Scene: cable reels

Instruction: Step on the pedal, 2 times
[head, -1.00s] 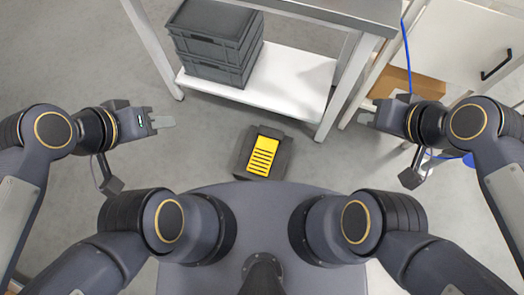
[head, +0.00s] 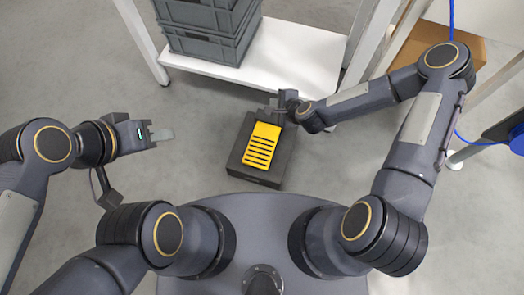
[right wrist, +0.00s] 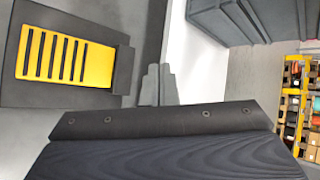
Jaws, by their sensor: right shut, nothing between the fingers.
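The pedal (head: 261,146) is on the floor in front of my base, a yellow slotted plate in a dark housing. In the right wrist view the pedal (right wrist: 66,57) fills the upper left. My right arm reaches down to the pedal's far right corner, and my right gripper (head: 272,107) is at its far edge. In the right wrist view the grey fingers of my right gripper (right wrist: 158,86) are together and empty, just beside the housing. I cannot tell whether they touch it. My left gripper (head: 162,135) hangs to the left, away from the pedal; its finger gap is hidden.
A table with a white lower shelf (head: 300,55) stands just beyond the pedal, with grey crates (head: 208,45) on it. A cardboard box (head: 440,48) and a blue cable (head: 452,18) are at the upper right. The floor left of the pedal is clear.

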